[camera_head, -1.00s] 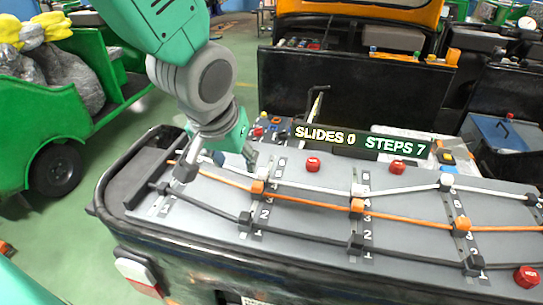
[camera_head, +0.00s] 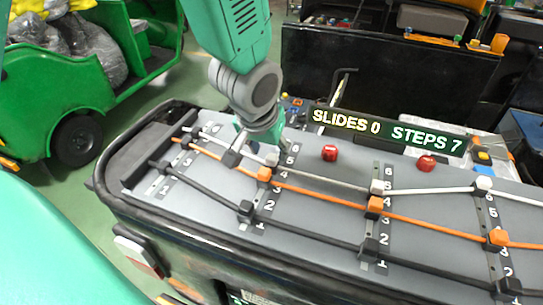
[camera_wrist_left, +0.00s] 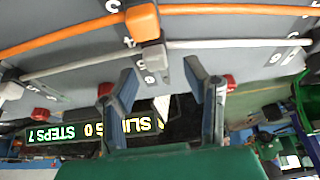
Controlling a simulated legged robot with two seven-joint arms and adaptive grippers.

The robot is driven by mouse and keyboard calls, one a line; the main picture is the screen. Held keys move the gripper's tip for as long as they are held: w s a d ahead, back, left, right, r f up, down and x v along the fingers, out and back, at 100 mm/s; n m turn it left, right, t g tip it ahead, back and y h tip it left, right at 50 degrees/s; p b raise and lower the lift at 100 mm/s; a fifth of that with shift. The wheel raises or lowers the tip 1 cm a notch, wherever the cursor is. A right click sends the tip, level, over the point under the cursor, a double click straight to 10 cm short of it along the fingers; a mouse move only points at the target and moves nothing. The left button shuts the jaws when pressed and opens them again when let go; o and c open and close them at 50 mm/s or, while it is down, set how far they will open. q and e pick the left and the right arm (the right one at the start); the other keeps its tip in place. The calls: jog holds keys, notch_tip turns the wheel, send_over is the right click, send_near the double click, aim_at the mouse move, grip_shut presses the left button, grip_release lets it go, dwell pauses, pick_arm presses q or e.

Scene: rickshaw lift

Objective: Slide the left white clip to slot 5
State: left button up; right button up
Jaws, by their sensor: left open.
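The left white clip (camera_head: 272,158) sits on the white cable at the leftmost numbered strip, beside the 5 mark as far as I can tell. It is partly hidden by my left gripper (camera_head: 254,143), which is low over the panel. In the left wrist view the same white clip (camera_wrist_left: 155,56) lies just past the fingertips, in line with the gap between them. My left gripper (camera_wrist_left: 162,72) is open with nothing between its blue-grey fingers. My right gripper is not in view.
The orange clip (camera_head: 264,173) and black clip (camera_head: 246,209) share the strip on their own cables. Red knobs (camera_head: 329,153) stand behind the cables. The sign (camera_head: 388,132) reads SLIDES 0, STEPS 7. Other white clips (camera_head: 380,186) are farther right.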

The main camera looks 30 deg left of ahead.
aim_at(272, 157)
pick_arm(q)
jog(key=shift+w+d+f, duration=0.15)
jog(key=shift+w+f, duration=0.1)
jog(key=shift+f, duration=0.4)
jog(key=shift+w+d+f, duration=0.15)
jog(key=shift+w+f, duration=0.05)
jog(key=shift+f, duration=0.4)
jog(key=shift+a, duration=0.15)
jog(key=shift+c, duration=0.4)
jog(key=shift+a, duration=0.1)
grip_shut()
jog(key=shift+w+a+p, duration=0.2)
jog(key=shift+w, duration=0.55)
jog(key=shift+w+a+p, duration=0.15)
jog(key=shift+w, duration=0.6)
jog(key=shift+w+a+p, duration=0.2)
jog(key=shift+w, duration=0.55)
jog(key=shift+s, duration=0.1)
jog(key=shift+o, duration=0.4)
grip_release()
jog(key=shift+d, duration=0.1)
jog(key=v, duration=1.2)
